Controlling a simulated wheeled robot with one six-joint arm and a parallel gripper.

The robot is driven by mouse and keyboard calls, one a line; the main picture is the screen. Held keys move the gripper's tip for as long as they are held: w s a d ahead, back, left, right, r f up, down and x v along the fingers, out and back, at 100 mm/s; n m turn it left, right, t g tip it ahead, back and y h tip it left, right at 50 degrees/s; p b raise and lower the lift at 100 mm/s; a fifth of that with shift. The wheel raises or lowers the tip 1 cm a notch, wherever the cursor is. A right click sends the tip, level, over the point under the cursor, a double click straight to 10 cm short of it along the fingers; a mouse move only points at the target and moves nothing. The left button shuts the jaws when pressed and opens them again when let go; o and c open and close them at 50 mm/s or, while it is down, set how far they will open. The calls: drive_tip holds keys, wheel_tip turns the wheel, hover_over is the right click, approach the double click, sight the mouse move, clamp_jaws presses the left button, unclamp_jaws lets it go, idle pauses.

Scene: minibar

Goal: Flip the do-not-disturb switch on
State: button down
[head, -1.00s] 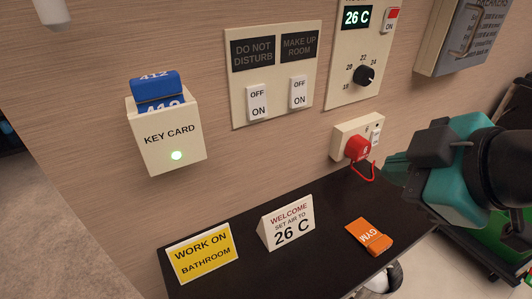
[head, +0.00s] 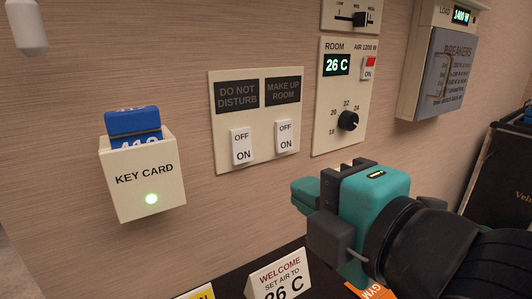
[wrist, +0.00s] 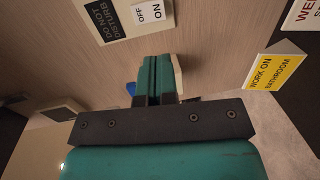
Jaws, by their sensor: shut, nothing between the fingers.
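The do-not-disturb switch (head: 242,146) is a white rocker marked OFF above and ON below, under a dark DO NOT DISTURB label (head: 237,95). It sits on a cream wall plate (head: 262,166) beside the make-up-room rocker (head: 286,136). In the wrist view the do-not-disturb switch (wrist: 149,11) shows at the top, ahead of the fingers. My teal gripper (head: 303,190) is in front of the wall, below and right of the plate, apart from both switches. In the wrist view its fingers (wrist: 155,75) are together and empty.
A key card holder (head: 143,185) with a blue card is left of the plate. A thermostat panel (head: 340,92) with a knob is to the right. A breaker box (head: 440,75) is further right. A welcome sign (head: 280,277) stands below on a dark shelf.

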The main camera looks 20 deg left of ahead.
sight(243, 159)
drive_tip(key=p+x, duration=1)
drive_tip(key=x, duration=0.2)
drive_tip(key=shift+w+a, duration=0.15)
drive_tip(key=shift+a, duration=0.4)
